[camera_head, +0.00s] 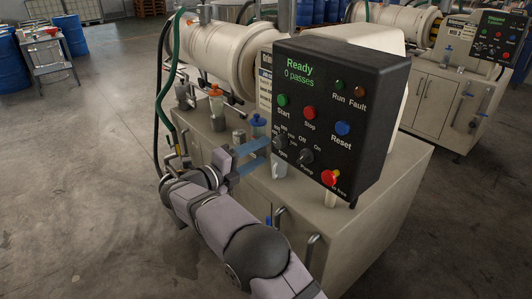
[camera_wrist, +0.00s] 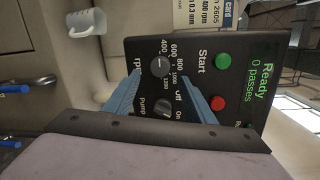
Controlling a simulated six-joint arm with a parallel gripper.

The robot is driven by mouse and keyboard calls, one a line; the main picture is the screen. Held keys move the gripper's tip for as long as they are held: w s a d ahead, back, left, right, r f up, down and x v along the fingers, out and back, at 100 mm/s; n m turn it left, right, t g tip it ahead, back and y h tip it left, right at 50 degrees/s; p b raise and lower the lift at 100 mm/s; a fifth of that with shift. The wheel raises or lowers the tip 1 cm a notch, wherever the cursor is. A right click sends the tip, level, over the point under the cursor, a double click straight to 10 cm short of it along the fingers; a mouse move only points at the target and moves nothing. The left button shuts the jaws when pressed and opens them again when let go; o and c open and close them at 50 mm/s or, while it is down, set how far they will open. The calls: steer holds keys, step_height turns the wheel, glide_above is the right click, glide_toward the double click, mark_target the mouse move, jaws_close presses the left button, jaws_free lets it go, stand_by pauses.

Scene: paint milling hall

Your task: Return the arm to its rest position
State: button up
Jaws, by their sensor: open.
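My gripper (camera_head: 264,152) is open in front of the lower left of the black control panel (camera_head: 345,100), its two blue fingers pointing at it. In the wrist view, the fingertips (camera_wrist: 167,70) lie either side of the grey rpm knob (camera_wrist: 160,66); I cannot tell whether they touch it. The pump knob (camera_wrist: 163,110) sits beside it, between Off and On labels, partly near the finger bases. The screen reads Ready, 0 passes. My arm reaches in from the bottom of the head view.
The panel carries Start (camera_head: 282,100), Stop (camera_head: 309,112) and Reset (camera_head: 342,129) buttons and a red mushroom button (camera_head: 329,178). Containers stand on the cabinet top, including an orange-topped one (camera_head: 216,105). A white mug (camera_wrist: 88,22) shows in the wrist view. Open floor lies left.

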steer(key=shift+s+a, duration=0.25)
steer(key=shift+s, duration=0.1)
